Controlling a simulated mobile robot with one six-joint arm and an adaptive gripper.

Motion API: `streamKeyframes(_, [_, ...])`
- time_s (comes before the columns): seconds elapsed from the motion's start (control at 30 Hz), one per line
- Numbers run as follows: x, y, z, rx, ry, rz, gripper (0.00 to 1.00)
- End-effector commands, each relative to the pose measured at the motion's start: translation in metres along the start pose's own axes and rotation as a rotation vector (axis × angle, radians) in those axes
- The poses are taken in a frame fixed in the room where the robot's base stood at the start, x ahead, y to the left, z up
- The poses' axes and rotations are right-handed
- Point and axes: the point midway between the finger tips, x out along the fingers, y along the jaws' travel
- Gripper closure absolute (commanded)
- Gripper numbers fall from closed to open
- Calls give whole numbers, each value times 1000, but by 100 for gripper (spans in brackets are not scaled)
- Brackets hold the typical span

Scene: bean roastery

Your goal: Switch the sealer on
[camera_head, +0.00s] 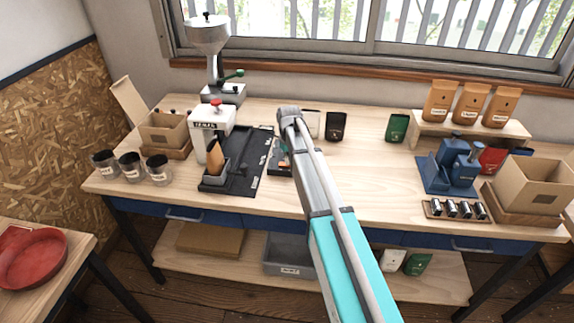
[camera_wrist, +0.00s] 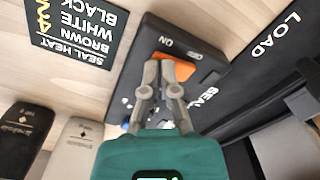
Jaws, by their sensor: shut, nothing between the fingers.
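The orange switch (camera_wrist: 176,66) sits on a dark switch box (camera_wrist: 185,50) in the wrist view, with the word ON printed beside it. My gripper (camera_wrist: 160,66) is shut and empty, its fingertips at the left part of the switch. They overlap it in the picture; I cannot tell whether they touch it. A black base (camera_head: 244,168) beside my arm also shows in the wrist view, with LOAD and SEAL lettering. A white machine (camera_head: 211,126) with a red knob stands at its left.
A dark SEAL HEAT card (camera_wrist: 72,30) lies by the switch box. Pouches stand behind, including a black one (camera_head: 335,126) and a green one (camera_head: 396,128). Blue devices (camera_head: 455,168) and a cardboard box (camera_head: 535,183) are at the right. The table's front middle is clear.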

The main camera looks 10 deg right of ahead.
Motion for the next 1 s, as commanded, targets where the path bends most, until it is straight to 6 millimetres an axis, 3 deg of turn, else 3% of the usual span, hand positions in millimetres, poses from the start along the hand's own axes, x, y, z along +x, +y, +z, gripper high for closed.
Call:
streamKeyframes(0.57, [4,0,0,0,0,0,100])
streamKeyframes(1.0, [-19,0,0,0,0,0,100])
